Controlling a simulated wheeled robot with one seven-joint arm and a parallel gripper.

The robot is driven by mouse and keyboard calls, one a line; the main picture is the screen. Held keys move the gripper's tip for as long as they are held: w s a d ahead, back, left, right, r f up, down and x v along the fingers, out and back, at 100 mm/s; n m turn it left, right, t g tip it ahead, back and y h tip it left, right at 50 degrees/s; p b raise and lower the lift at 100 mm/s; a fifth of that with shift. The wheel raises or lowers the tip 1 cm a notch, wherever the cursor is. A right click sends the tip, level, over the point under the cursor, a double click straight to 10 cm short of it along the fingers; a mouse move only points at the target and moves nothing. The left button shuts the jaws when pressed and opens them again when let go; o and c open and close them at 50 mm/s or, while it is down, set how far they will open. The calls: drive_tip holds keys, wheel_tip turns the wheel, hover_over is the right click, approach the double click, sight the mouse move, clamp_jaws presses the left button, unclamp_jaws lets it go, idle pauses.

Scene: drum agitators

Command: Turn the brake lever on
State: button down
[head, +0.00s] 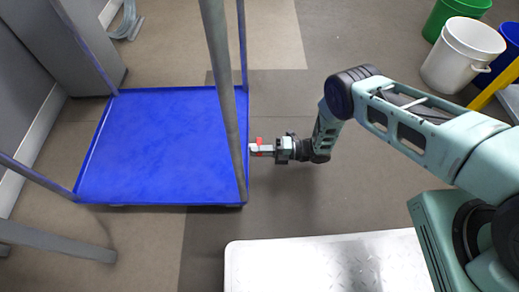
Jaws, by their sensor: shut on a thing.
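A blue platform cart (160,140) with grey upright posts stands at the left. My gripper (257,150) reaches in from the right, level with the cart's right edge, just beside the near right post. A small red piece, seemingly the brake lever (259,141), shows at the fingers. My gripper is shut on it. The piece is very small here, so its exact angle cannot be told. The lever's mount is not clearly visible.
A white bucket (463,53) and a green bucket (455,12) stand at the top right. A light metal plate (330,265) lies at the bottom. Floor between cart and buckets is clear.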

idle(0.3)
drive_tip(key=c, duration=1.4)
unclamp_jaws()
drive_tip(key=shift+c, duration=0.2)
drive_tip(key=d+p, duration=0.1)
drive_tip(key=d, duration=1.6)
drive_tip(key=shift+s+d+p, duration=0.2)
drive_tip(key=shift+s+p, duration=0.1)
drive_tip(key=shift+p, duration=0.1)
drive_tip(key=shift+w, duration=0.1)
